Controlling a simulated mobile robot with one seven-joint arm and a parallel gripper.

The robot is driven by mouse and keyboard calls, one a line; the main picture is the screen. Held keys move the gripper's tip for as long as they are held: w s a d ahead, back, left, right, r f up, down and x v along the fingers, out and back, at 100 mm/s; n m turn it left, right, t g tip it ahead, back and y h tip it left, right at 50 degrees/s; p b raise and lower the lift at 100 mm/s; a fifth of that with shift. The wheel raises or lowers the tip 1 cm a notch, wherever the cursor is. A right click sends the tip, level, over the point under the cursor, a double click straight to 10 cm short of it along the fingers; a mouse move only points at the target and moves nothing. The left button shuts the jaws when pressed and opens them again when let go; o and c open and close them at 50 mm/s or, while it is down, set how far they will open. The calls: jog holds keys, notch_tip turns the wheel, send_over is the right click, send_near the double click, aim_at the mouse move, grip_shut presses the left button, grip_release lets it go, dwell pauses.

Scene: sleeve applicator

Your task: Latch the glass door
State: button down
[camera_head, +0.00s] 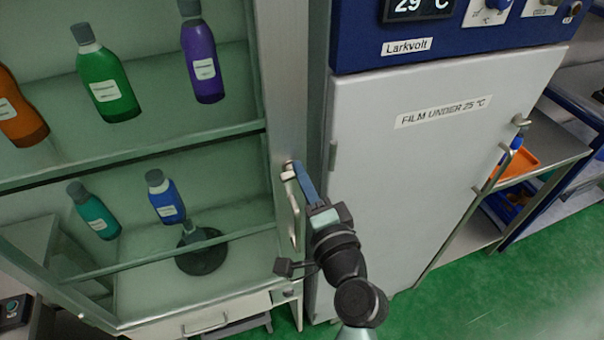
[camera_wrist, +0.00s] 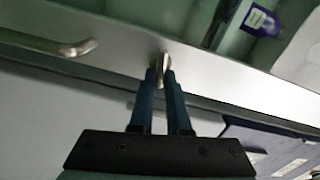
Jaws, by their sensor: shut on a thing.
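The glass door (camera_head: 150,140) of the cabinet fills the left of the head view, with bottles visible behind it. It looks closed or nearly so; I cannot tell whether a gap remains. A metal bar handle (camera_head: 290,215) stands on its right frame and also shows in the wrist view (camera_wrist: 50,44). Just beyond the handle's end is a small metal latch knob (camera_wrist: 161,62). My gripper (camera_head: 298,172) reaches the door frame there, and its blue fingers (camera_wrist: 161,76) are shut on the knob. The fingers partly hide the latch in the head view.
A white film cabinet (camera_head: 415,170) with a blue top panel stands close to the right of my gripper. Behind the glass are several bottles and a dark round stand (camera_head: 202,252). A drawer (camera_head: 205,322) lies below. Green floor (camera_head: 500,300) is open at lower right.

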jog(key=shift+f+m, duration=0.1)
jog(key=shift+m, duration=1)
jog(key=c, duration=0.9)
grip_release()
jog(key=b+v, duration=0.4)
jog(key=v, duration=0.9)
